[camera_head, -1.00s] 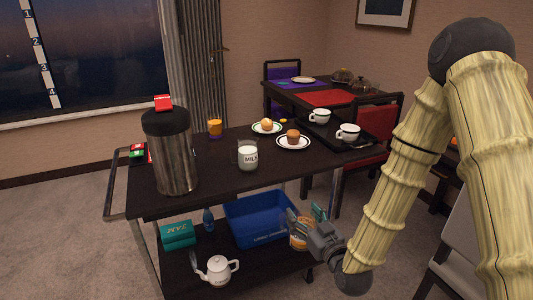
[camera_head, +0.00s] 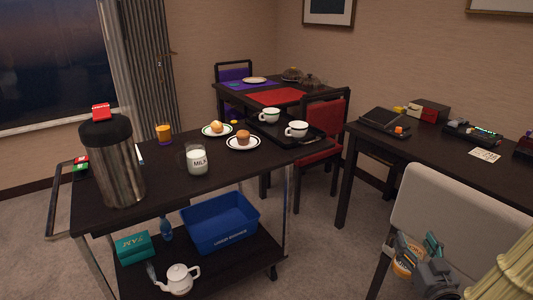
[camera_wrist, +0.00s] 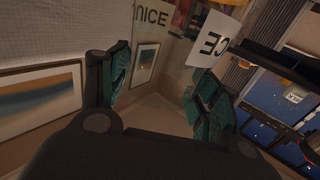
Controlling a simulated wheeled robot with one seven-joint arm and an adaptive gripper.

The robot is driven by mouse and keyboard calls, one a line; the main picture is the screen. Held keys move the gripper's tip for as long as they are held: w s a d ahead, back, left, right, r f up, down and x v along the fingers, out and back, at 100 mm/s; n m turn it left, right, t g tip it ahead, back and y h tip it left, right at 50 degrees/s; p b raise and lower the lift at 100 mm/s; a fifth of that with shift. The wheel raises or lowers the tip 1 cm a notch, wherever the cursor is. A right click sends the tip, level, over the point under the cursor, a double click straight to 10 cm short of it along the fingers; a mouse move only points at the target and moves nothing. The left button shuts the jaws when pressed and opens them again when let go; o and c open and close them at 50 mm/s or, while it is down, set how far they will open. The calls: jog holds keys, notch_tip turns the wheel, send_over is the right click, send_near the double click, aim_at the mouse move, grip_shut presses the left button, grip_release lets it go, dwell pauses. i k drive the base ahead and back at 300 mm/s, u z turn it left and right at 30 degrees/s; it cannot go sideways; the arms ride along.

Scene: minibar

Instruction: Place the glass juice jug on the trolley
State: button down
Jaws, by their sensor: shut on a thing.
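My gripper (camera_head: 418,250) is at the lower right of the head view, in front of the white chair and right of the trolley. It is shut on the glass juice jug (camera_head: 403,256), whose orange contents show beside the fingers. In the wrist view the jug's clear glass and lettered label (camera_wrist: 150,32) show between and beyond the green finger pads of my gripper (camera_wrist: 158,85). Much of the jug is hidden or hard to make out. The dark two-shelf trolley (camera_head: 165,190) stands left of my gripper, apart from the jug.
On the trolley's top are a steel urn (camera_head: 113,165), milk jug (camera_head: 196,160), orange glass (camera_head: 163,133), plated pastries (camera_head: 242,139) and a tray with cups (camera_head: 297,129). Below are a blue crate (camera_head: 218,222) and teapot (camera_head: 178,278). The white chair (camera_head: 455,205) stands close.

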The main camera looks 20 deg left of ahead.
aim_at(218, 164)
jog(key=z, duration=1.85)
jog(key=k, duration=2.9)
jog(key=u, duration=1.75)
jog(key=i, duration=1)
jog(key=z, duration=0.05)
